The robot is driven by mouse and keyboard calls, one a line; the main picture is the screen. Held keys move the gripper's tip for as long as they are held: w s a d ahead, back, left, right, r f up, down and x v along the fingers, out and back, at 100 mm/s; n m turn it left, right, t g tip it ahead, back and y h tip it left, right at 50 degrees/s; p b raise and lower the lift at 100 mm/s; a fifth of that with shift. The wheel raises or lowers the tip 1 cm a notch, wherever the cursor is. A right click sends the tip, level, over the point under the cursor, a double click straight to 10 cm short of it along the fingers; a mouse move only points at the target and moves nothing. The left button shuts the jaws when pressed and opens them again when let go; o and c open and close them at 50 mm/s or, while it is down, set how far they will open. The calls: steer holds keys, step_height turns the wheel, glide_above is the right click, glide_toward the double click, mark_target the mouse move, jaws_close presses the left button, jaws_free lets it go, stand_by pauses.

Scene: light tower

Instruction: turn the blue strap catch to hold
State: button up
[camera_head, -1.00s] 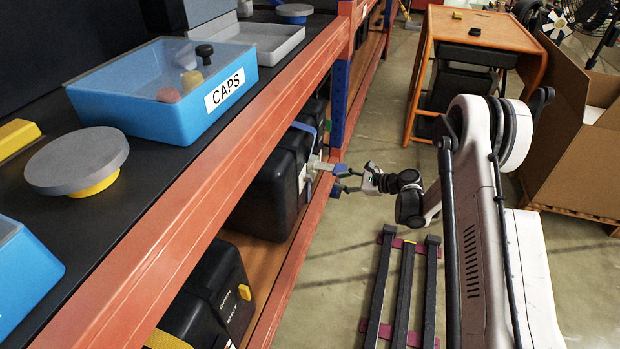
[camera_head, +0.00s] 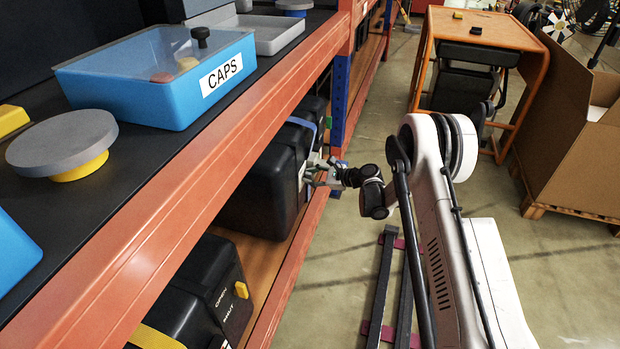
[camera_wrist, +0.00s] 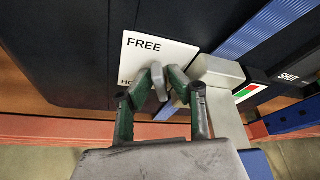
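The blue strap (camera_wrist: 265,28) runs over a black case (camera_head: 268,190) on the lower shelf. Its catch has a grey body (camera_wrist: 215,78) beside a white label (camera_wrist: 158,52) reading FREE, with a second word starting HO partly hidden by my gripper. A small grey lever (camera_wrist: 158,80) stands in front of the label. My gripper (camera_wrist: 160,84) has its dark green fingers drawn together on either side of this lever, and they appear to touch it. In the head view my gripper (camera_head: 322,172) is at the case's front, where the catch is small and mostly covered.
A second black case (camera_head: 205,290) with a yellow catch and OPEN and SHUT markings sits nearer on the shelf. The orange shelf beam (camera_head: 200,165) runs above the cases. A blue CAPS bin (camera_head: 150,90) stands on top. Dark rails (camera_head: 385,290) lie on the aisle floor.

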steer(key=shift+c, duration=0.5)
jaws_close()
steer(key=shift+s+f+n, duration=0.1)
steer(key=shift+n, duration=0.2)
steer(key=shift+s+f+n+t, duration=0.2)
steer(key=shift+n+t, duration=0.5)
steer(key=shift+n, duration=0.3)
steer(key=n+t, duration=0.1)
steer(key=n, duration=0.1)
steer(key=f+n+t+y, duration=0.1)
steer(key=n, duration=0.1)
steer(key=n+t, duration=0.1)
steer(key=n, duration=0.2)
steer(key=shift+s+a+f+y, duration=0.15)
steer(key=shift+s+y, duration=0.1)
steer(key=shift+y, duration=0.15)
